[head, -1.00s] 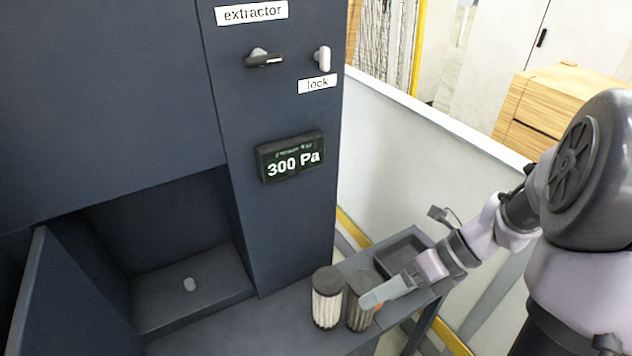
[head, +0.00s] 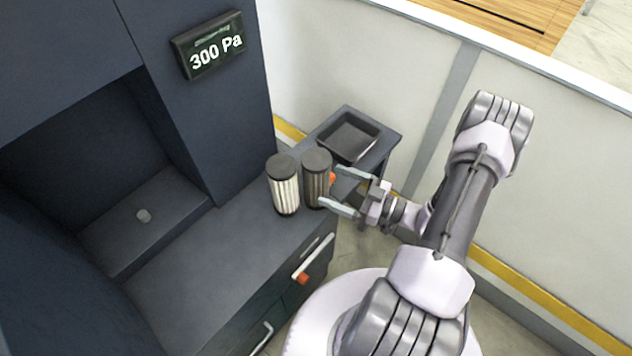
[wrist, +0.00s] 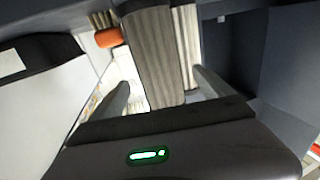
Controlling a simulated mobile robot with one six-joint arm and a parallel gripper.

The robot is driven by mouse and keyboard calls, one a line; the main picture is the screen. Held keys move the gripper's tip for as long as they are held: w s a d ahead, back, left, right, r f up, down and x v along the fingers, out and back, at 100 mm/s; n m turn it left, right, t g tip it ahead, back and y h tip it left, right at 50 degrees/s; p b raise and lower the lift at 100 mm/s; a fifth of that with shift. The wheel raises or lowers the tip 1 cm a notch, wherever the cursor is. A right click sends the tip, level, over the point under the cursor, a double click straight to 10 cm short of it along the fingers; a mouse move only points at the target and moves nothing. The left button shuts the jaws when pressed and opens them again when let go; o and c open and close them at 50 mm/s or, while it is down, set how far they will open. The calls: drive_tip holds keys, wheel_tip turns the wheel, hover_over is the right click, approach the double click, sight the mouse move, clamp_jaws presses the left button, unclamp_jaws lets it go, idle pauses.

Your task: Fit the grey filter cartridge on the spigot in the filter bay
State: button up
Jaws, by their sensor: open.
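The grey filter cartridge (head: 317,182), dark-capped with dull pleats, stands upright at the back right of the bench. It also shows in the wrist view (wrist: 155,60), ahead of and between the fingers. An orange tab (wrist: 109,37) shows beside it. My gripper (head: 331,188) is open, its fingertips close to the cartridge's right side; whether they touch it I cannot tell. A paler cream cartridge (head: 285,190) stands just left of the grey one.
A black tray (head: 331,151) sits on a stand behind the cartridges. The display (head: 210,46) reads 300 Pa. The bench top (head: 205,270) is clear between bay and cartridges. A drawer handle with an orange part (head: 303,278) is on the bench front. A low wall runs behind.

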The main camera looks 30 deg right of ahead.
sight(318, 179)
drive_tip(key=x, duration=0.2)
drive_tip(key=b+x, duration=0.2)
drive_tip(key=x, duration=0.1)
drive_tip(key=shift+w+a+f, duration=0.15)
drive_tip(key=shift+w+f, duration=0.1)
drive_tip(key=shift+w, duration=0.05)
drive_tip(key=c, duration=2)
